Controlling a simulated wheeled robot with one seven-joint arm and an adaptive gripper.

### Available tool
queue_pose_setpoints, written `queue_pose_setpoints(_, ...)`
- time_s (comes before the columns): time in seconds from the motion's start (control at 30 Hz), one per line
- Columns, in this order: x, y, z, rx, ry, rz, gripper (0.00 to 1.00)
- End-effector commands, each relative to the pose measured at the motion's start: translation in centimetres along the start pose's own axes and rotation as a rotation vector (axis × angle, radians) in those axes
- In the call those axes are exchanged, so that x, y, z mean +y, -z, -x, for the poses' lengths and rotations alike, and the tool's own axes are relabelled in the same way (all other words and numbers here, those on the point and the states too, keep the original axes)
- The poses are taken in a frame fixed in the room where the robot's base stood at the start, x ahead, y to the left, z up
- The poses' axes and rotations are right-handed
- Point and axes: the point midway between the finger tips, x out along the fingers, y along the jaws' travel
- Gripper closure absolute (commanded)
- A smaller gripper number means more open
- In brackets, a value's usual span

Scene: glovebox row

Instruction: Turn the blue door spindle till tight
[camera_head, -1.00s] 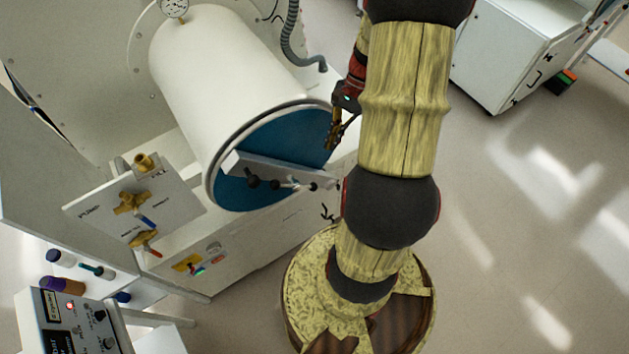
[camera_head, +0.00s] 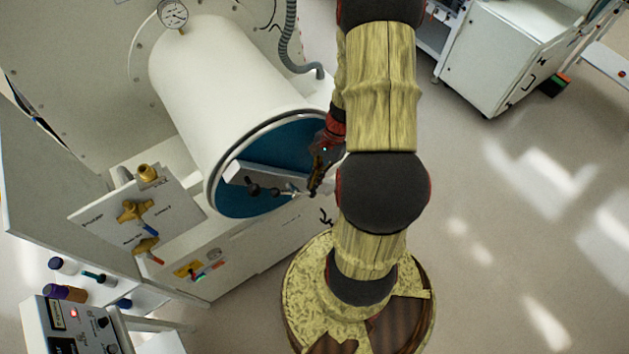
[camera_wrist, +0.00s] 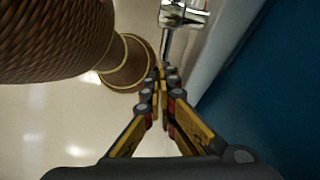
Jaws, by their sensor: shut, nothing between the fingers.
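The blue door (camera_head: 287,145) closes the front of a white cylinder and also fills the right side of the wrist view (camera_wrist: 268,90). A pale crossbar (camera_head: 237,168) spans the door. The spindle (camera_head: 287,191), with dark knobs and a bright metal bar, stands out from the crossbar. My gripper (camera_head: 314,190) is at the bar's right end in the head view. In the wrist view its fingers (camera_wrist: 161,78) are shut and empty, with the tips close to a thin metal rod below a shiny hub (camera_wrist: 184,12). I cannot tell whether they touch it.
A valve panel (camera_head: 172,203) with brass valves stands left of the cylinder. A gauge (camera_head: 172,14) and a grey hose (camera_head: 290,45) are above. A control box (camera_head: 62,325) and bottles are at lower left. The floor (camera_head: 490,220) at right is clear.

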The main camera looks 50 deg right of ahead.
Motion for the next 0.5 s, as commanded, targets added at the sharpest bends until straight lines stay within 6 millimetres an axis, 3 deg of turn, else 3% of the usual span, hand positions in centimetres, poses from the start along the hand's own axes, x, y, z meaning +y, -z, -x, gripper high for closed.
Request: queue_pose_setpoints(0.5, 0.01, -0.25, -0.62, -0.002, 0.001, -0.001, 1.0)
